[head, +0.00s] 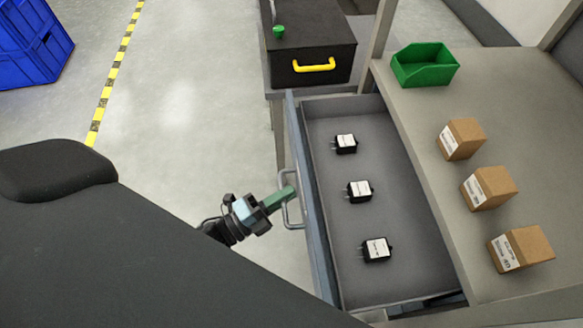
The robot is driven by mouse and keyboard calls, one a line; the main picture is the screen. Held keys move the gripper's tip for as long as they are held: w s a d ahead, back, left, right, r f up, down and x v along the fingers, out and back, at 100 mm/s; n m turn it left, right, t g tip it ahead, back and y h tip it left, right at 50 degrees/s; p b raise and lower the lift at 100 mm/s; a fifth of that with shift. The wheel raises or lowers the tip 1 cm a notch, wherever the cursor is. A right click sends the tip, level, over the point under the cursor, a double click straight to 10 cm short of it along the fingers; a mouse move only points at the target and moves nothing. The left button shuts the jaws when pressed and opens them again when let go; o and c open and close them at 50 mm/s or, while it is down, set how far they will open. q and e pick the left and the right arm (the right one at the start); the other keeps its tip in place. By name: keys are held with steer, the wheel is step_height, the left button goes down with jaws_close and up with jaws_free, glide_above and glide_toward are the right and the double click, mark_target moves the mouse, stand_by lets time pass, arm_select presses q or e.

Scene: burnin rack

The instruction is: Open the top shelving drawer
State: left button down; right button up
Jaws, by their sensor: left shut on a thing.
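The shelving drawer (335,270) is pulled out to the left from under the grey shelf top, and its inside shows. Several small black devices with white labels lie in it in a row, one of them in the middle (359,191). A metal bar handle (287,213) is on the drawer's blue-grey front. My left gripper (284,198) has its green fingers shut on this handle. The exact contact is small in the picture. My right gripper is not in view.
On the shelf top (415,125) stand a green bin (425,65) and cardboard boxes (487,188). A black case with a yellow handle (314,65) stands behind the drawer. A blue crate (30,42) is at the far left. The floor left of the drawer is clear.

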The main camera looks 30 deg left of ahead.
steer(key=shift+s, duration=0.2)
arm_select(q)
steer(key=c, duration=1.5)
jaws_free()
steer(key=v, duration=0.7)
steer(key=shift+s+a, duration=0.2)
steer(key=shift+s, duration=0.15)
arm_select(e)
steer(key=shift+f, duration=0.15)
